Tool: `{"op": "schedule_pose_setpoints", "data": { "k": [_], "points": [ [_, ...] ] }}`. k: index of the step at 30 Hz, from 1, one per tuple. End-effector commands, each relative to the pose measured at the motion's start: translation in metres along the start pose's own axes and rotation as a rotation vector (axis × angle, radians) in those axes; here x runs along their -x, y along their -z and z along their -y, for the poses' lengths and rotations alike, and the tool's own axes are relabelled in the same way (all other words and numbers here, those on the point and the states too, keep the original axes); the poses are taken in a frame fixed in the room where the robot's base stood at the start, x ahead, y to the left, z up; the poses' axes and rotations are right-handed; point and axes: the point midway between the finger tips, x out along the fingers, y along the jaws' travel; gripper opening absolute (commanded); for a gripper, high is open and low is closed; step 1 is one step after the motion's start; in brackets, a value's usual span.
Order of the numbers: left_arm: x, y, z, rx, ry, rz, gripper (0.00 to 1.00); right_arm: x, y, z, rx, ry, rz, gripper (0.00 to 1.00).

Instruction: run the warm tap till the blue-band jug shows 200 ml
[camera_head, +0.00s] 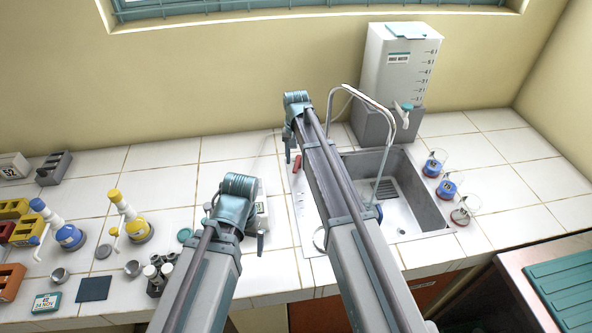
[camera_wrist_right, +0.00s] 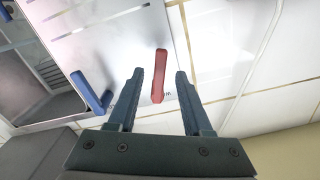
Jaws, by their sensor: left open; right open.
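A red lever (camera_wrist_right: 160,75), with a blue lever (camera_wrist_right: 90,92) to its left, shows in the right wrist view beside the steel sink. The red lever also shows in the head view (camera_head: 297,163). My right gripper (camera_wrist_right: 157,90) is open, its fingers either side of the red lever with gaps, apparently not touching it. A tall curved spout (camera_head: 372,97) arches over the sink (camera_head: 415,185). A blue patch (camera_head: 376,212) shows past my right arm; I cannot tell whether it is the jug's band. My left gripper (camera_head: 235,222) is open above the counter.
A white water tank (camera_head: 392,65) stands behind the sink. Several round vessels with coloured bands (camera_head: 447,187) stand right of the sink. Bottles with yellow and blue parts (camera_head: 70,237), small cups and racks fill the left counter. The far left-middle tiles are clear.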

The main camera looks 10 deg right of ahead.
Motion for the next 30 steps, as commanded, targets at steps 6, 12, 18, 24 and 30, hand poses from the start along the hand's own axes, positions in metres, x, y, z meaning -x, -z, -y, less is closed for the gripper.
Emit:
{"op": "schedule_pose_setpoints", "data": {
  "k": [6,12,18,24,30],
  "points": [
    [-0.0179,0.0010,-0.0017,0.000,0.000,0.000,0.98,-0.0180,0.0000,0.0000,0.000,0.000,0.000,0.50],
    [-0.0167,0.0010,-0.0016,0.000,0.000,0.000,0.98,-0.0168,0.0000,0.0000,0.000,0.000,0.000,0.50],
    [-0.0167,0.0010,-0.0016,0.000,0.000,0.000,0.98,-0.0168,0.0000,0.0000,0.000,0.000,0.000,0.25],
    [-0.0167,0.0010,-0.0016,0.000,0.000,0.000,0.98,-0.0168,0.0000,0.0000,0.000,0.000,0.000,0.00],
    [-0.0167,0.0010,-0.0016,0.000,0.000,0.000,0.98,-0.0168,0.0000,0.0000,0.000,0.000,0.000,0.00]
  ]
}}
